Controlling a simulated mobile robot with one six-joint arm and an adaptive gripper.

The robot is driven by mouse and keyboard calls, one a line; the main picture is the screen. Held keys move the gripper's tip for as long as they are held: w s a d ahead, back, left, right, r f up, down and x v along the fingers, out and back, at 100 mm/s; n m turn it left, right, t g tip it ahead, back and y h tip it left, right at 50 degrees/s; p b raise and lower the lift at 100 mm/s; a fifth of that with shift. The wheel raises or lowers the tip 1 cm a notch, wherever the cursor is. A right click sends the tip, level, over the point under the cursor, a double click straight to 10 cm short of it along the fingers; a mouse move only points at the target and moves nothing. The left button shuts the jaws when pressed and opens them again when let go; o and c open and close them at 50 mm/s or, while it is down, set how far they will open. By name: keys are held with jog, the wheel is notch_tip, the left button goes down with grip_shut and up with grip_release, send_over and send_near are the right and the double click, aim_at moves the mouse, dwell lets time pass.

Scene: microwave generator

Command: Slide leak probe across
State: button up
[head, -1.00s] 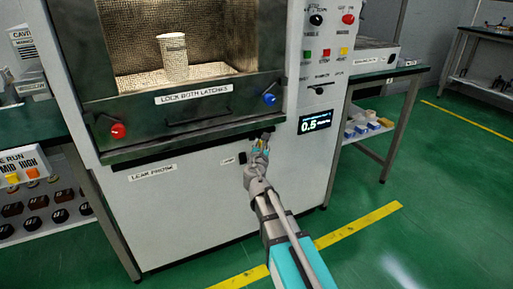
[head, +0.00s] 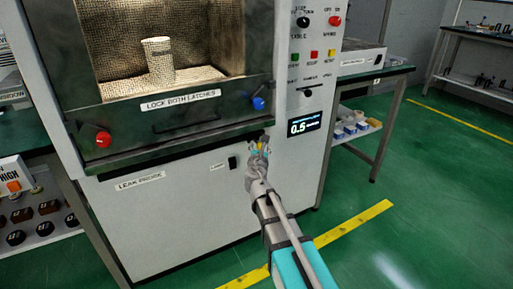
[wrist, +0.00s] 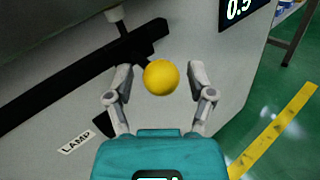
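A yellow ball knob (wrist: 161,77) shows in the wrist view, in front of a black rail (wrist: 70,75) near the rail's right end. I take it to be the leak probe's handle. My gripper (wrist: 161,84) has one finger on each side of the ball, with a visible gap on both sides. In the head view my gripper (head: 259,149) is at the cabinet front, below the right end of the black rail (head: 180,152). The knob shows there only as a small yellow patch between the fingers. A "LEAK PROBE" label (head: 140,182) is below the rail's left part.
The microwave cabinet (head: 180,220) has a red latch knob (head: 103,139) and a blue one (head: 258,103) above the rail. A "LAMP" label (wrist: 75,142) is left of my gripper. A bench (head: 385,85) stands to the right. Green floor is clear at right.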

jog(key=shift+s, duration=0.1)
dwell(0.3)
jog(key=s, duration=0.7)
jog(key=shift+s+a, duration=0.15)
jog(key=shift+a, duration=0.3)
jog(key=s+d+f+m+g+h, duration=0.3)
jog(key=d+f+m+g, duration=0.1)
jog(key=d+m, duration=0.45)
jog(key=s+d+f+m+g+h, duration=0.25)
jog(key=d+f+m+g, duration=0.2)
jog(key=d+m, duration=0.4)
jog(key=s+a+f+m+g+y+p, duration=0.1)
jog(key=s+f+m+g+y, duration=0.35)
jog(key=s+m, duration=0.3)
jog(key=s+a+f+m+g+y+p, duration=0.25)
jog(key=s+m+g, duration=0.25)
jog(key=s+m, duration=0.25)
notch_tip(320, 180, up, 37)
jog(key=d+p, duration=0.1)
jog(key=p, duration=3.5)
jog(key=shift+w+m, duration=0.3)
jog(key=shift+w, duration=0.15)
